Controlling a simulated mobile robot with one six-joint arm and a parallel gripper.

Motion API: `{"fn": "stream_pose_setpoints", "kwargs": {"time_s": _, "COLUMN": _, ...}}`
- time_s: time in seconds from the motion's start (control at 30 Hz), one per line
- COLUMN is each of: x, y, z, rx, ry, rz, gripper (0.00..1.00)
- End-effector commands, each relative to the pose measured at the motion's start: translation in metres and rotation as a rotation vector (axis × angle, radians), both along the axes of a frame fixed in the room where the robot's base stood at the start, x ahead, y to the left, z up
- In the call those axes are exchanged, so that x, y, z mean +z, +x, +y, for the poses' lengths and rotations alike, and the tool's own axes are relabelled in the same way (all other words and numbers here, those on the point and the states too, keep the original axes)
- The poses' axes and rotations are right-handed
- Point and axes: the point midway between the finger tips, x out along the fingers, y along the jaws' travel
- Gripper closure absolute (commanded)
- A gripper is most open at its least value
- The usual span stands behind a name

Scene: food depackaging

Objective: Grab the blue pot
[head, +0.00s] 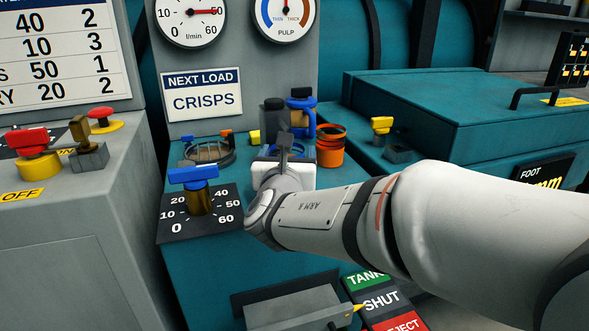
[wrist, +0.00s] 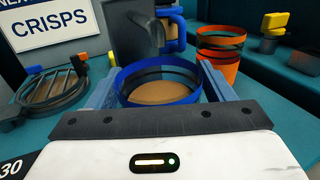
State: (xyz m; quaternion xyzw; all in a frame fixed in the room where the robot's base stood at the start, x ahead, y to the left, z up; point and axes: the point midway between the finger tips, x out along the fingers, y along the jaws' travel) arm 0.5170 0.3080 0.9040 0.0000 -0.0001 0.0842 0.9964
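The blue pot (wrist: 160,86) is a round, open blue ring with a dark inside and a tan floor. In the wrist view it sits between the two fingers of my gripper (wrist: 158,88), one on its left and one on its right. The fingers look very close to its sides; I cannot tell whether they press on it. In the head view my gripper (head: 284,150) is over the teal counter, and my wrist hides most of the pot.
An orange pot (head: 330,146) stands just right of my gripper. A dark canister with blue parts (head: 301,112) stands behind. A dark ring-shaped holder (head: 208,151) is at the left, and a blue-handled valve (head: 196,190) stands in front of it. A teal cabinet (head: 440,105) fills the right.

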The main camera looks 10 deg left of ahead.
Motion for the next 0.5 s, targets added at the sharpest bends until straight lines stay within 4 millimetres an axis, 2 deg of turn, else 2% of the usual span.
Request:
{"fn": "stream_pose_setpoints", "kwargs": {"time_s": 0.07, "x": 0.0, "y": -0.0002, "z": 0.0001, "rx": 0.0, "ry": 0.0, "rz": 0.0, "gripper": 0.32}}
{"fn": "stream_pose_setpoints", "kwargs": {"time_s": 0.5, "x": 0.0, "y": -0.0006, "z": 0.0004, "rx": 0.001, "ry": 0.0, "rz": 0.0, "gripper": 0.67}}
